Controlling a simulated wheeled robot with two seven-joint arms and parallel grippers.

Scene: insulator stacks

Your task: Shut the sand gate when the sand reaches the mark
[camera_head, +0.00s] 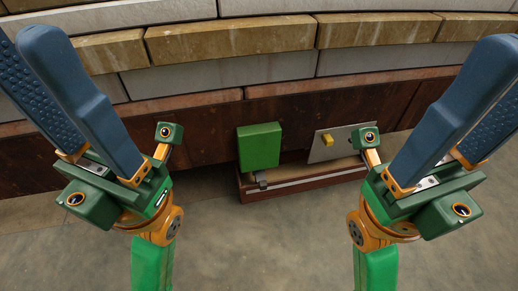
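A green box (259,146) stands upright at the left end of a low, dark red wooden base (310,184), near the middle of the view. A tilted grey plate (335,147) with a yellow knob (327,139) stands at the base's right end; it may be the sand gate, but I cannot tell. No sand or mark can be made out. My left gripper (22,45) and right gripper (508,70) point up and outward at the picture's sides, apart from these things. Each has two blue fingers spread apart, a ridged inner pad showing, with nothing between them.
A small dark block (261,181) sits at the foot of the green box. A grey strip runs along the base. Behind stands a curved wall of stacked tan and grey blocks (232,40) above dark brown panels. The grey floor (262,245) in front is clear.

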